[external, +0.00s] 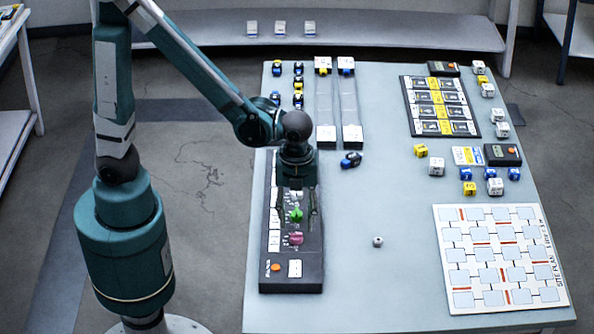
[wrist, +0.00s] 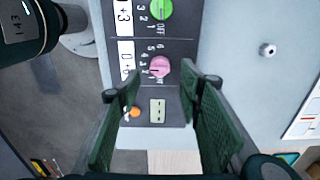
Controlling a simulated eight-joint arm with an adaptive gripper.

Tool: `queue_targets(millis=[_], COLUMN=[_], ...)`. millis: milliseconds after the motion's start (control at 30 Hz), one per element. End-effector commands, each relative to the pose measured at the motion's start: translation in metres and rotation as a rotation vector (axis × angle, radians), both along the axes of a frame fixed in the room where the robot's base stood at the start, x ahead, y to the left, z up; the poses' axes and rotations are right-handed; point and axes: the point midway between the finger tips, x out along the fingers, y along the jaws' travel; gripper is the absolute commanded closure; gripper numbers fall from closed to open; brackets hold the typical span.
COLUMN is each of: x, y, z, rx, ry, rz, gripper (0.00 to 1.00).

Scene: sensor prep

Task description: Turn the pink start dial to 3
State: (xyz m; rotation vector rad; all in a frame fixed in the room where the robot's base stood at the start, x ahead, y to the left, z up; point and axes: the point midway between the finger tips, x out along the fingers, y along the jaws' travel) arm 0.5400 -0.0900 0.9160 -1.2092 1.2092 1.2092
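The pink dial (external: 296,238) is on the dark control panel (external: 291,285), near its front end. It also shows in the wrist view (wrist: 159,66), with small numbers around its left side; I cannot read its setting for sure. A green dial (external: 296,215) sits just behind it on the panel and shows at the top of the wrist view (wrist: 161,9). My gripper (external: 299,205) is over the panel in the external view. In the wrist view its two green fingers (wrist: 152,90) are spread wide apart with nothing between them, below the pink dial in the picture.
An orange button (external: 275,267) and a small pale display (external: 295,268) are at the panel's front end. A white site-plan board (external: 447,218) is at the right front. Clear tubes (external: 326,135) stand behind the panel.

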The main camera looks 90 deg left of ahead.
Motion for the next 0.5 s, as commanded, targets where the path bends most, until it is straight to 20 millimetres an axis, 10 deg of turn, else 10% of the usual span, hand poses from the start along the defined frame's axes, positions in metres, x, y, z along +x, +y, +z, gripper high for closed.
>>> queue_targets(millis=[500], x=[0.000], y=[0.000], z=[0.054], rx=[0.000], ry=[0.000], rz=[0.000], gripper=[0.64])
